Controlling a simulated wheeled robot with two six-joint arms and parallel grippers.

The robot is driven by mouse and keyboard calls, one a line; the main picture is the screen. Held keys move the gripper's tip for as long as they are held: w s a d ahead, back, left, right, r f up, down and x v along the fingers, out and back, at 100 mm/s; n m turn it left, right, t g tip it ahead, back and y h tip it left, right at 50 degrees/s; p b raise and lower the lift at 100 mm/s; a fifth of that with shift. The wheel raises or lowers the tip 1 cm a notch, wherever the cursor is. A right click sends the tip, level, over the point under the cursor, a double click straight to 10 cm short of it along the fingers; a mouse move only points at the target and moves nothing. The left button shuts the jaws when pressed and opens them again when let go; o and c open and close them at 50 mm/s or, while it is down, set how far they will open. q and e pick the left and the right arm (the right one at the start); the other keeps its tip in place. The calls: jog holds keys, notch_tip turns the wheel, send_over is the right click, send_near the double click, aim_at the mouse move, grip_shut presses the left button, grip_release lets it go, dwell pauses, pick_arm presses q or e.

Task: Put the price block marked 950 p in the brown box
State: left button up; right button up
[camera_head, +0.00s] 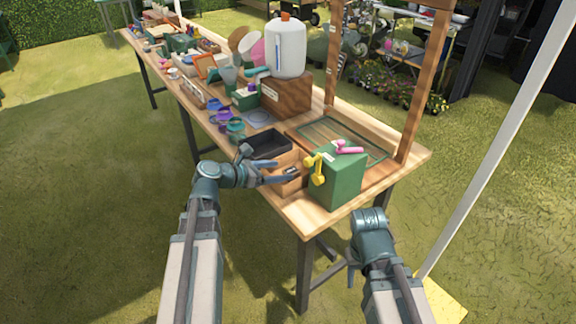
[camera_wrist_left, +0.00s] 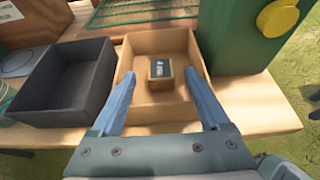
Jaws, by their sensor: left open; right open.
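The price block (camera_wrist_left: 160,74) is a small brown block with a dark top and pale marking too small to read. It sits inside the brown box (camera_wrist_left: 136,44), a light wooden open tray, near its middle. In the head view the box (camera_head: 289,155) stands on the table beside the green block. My left gripper (camera_wrist_left: 162,88) is open, its fingers apart on either side of the block over the box. In the head view the left gripper (camera_head: 284,172) reaches over the box's near side. My right gripper (camera_head: 356,272) hangs low off the table's right front, its fingers mostly hidden.
A black tray (camera_head: 268,144) stands left of the brown box. A green block (camera_head: 340,180) with yellow and pink tools stands right of it. A wooden crate (camera_head: 288,95) with a white jug (camera_head: 287,50) is behind. A wooden post (camera_head: 425,90) rises at the table's right end.

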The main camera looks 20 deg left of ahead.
pick_arm(q)
jog(key=p+v, duration=0.1)
jog(key=v, duration=0.5)
jog(key=shift+p, duration=0.4)
jog(key=shift+s+a+r, duration=0.15)
jog(key=shift+s, duration=0.05)
